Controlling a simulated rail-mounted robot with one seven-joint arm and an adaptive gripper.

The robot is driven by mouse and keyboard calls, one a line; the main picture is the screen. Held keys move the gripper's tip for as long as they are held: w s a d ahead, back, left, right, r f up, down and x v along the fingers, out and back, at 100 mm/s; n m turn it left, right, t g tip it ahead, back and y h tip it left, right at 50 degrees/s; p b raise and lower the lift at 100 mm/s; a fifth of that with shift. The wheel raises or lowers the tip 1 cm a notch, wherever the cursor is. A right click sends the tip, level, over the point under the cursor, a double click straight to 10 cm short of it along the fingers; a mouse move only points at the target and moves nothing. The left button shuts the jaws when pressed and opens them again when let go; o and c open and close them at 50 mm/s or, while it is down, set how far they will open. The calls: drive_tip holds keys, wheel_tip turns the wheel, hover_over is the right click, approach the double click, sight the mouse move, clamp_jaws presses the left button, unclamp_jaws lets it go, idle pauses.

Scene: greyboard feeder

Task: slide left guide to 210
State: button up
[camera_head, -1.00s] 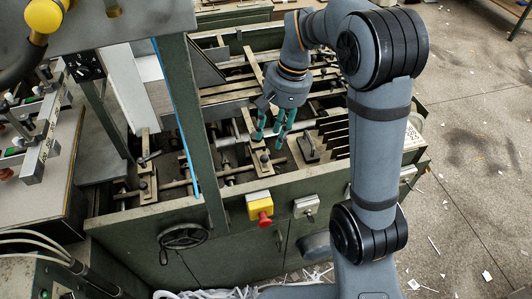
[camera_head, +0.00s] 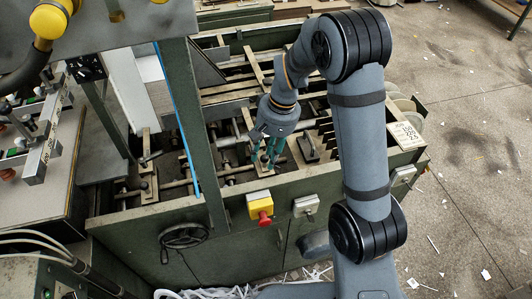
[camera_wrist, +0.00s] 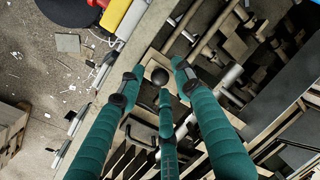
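My gripper (camera_head: 268,160) has teal fingers and hangs over the front right part of the feeder bed. In the wrist view its spread fingertips (camera_wrist: 158,80) surround a black ball knob (camera_wrist: 160,76) on a pale guide plate (camera_wrist: 150,60). The fingers look open; contact with the knob cannot be told. In the head view the fingers hide most of this knob. A second pale guide plate (camera_head: 148,188) with a dark lever lies farther left on the bed's cross rods. Which plate is the left guide is not marked.
A green post (camera_head: 198,130) with a blue strip stands left of my gripper. A dark lever block (camera_head: 308,148) and upright slats are close on its right. A red stop button (camera_head: 264,217) and handwheel (camera_head: 184,236) sit on the front. A numbered label (camera_head: 405,134) is at the right corner.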

clamp_jaws()
idle(0.7)
